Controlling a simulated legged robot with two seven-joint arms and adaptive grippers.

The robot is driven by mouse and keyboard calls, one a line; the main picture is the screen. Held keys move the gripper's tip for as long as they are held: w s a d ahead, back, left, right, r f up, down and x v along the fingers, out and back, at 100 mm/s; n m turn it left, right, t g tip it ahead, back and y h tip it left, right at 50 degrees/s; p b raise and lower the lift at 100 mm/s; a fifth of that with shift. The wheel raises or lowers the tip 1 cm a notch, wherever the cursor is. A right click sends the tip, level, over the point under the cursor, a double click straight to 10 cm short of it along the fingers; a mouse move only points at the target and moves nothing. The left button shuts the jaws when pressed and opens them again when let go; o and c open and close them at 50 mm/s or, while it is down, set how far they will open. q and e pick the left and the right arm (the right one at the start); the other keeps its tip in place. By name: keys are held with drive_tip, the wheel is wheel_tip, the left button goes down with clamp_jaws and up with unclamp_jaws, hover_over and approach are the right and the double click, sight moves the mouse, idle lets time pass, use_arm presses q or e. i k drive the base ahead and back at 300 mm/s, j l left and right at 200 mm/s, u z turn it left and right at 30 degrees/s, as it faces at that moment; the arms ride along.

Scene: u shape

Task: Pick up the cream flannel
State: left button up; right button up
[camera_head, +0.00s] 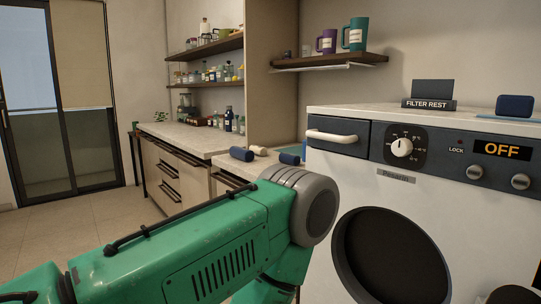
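The cream flannel appears to be the small cream roll (258,150) on the counter left of the washing machine. It lies between two dark blue rolls, one on its left (241,154) and one on its right (288,158). My green left arm crosses the lower left and middle, with its grey joint in front of the counter and washer. Neither gripper shows, so I cannot see what either one holds. A dark shape at the bottom right edge is cut off and unclear.
The white washing machine (480,215) stands at right with its round opening (392,255) showing dark. A longer counter (185,137) runs left behind the rolls. A wall shelf (335,62) holds two mugs. Open floor (75,235) lies at left.

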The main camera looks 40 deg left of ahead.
sight(259, 150)
drive_tip(key=j+z, duration=0.1)
drive_tip(key=j, duration=0.45)
drive_tip(key=k+j+z, duration=0.15)
drive_tip(key=j, duration=0.35)
drive_tip(key=j+z, duration=0.1)
drive_tip(key=j, duration=0.45)
drive_tip(key=k+j+z, duration=0.15)
drive_tip(key=j, duration=0.4)
drive_tip(key=k+j+z, duration=0.1)
drive_tip(key=j, duration=0.4)
drive_tip(key=j+z, duration=0.15)
drive_tip(key=j, duration=0.3)
drive_tip(key=k+j+z, duration=0.1)
drive_tip(key=j, duration=0.3)
drive_tip(key=k+j+z, duration=0.15)
drive_tip(key=j, duration=0.25)
drive_tip(key=j+z, duration=0.15)
drive_tip(key=j, duration=0.3)
drive_tip(key=k+j+z, duration=0.1)
drive_tip(key=j, duration=0.3)
drive_tip(key=k+j+z, duration=0.15)
drive_tip(key=j, duration=0.2)
drive_tip(key=k+j+z, duration=0.15)
drive_tip(key=j, duration=0.2)
drive_tip(key=k, duration=0.05)
